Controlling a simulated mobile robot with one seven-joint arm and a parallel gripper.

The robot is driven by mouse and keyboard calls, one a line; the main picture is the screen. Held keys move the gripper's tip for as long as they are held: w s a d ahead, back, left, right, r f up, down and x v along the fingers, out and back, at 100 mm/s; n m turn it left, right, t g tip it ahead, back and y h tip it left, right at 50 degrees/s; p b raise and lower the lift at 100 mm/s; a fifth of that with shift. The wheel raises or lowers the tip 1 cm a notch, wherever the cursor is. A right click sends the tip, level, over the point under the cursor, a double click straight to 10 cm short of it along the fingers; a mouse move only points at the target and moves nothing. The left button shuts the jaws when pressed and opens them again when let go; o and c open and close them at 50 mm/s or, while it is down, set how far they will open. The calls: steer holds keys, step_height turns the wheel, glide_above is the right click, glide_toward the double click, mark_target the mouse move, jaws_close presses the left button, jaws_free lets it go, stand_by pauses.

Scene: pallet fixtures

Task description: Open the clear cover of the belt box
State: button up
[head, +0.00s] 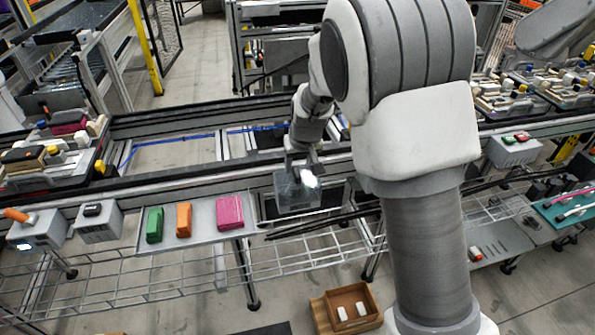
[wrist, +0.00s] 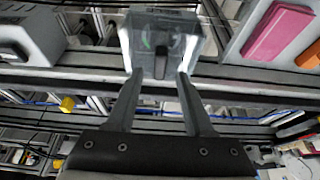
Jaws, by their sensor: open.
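The belt box with its clear cover (head: 297,193) sits on the near side of the conveyor frame, just right of the shelf with coloured blocks. The cover looks shut, and a bright glare lies on it. In the wrist view the clear cover (wrist: 184,28) is at the top centre, with a dark upright tab at its lower middle. My gripper (head: 306,168) is at the box, pointing down; in the wrist view (wrist: 159,76) its open fingers lie on either side of the tab. I cannot tell whether they touch the cover.
Pink (head: 230,212), orange (head: 184,219) and green (head: 154,225) blocks lie on the shelf to the left. Grey boxes (head: 98,222) stand further left. A wooden tray (head: 322,314) is below on the floor. Conveyor rails run behind and beside the box.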

mark_target(297, 172)
steer(key=shift+x, duration=1.75)
jaws_close()
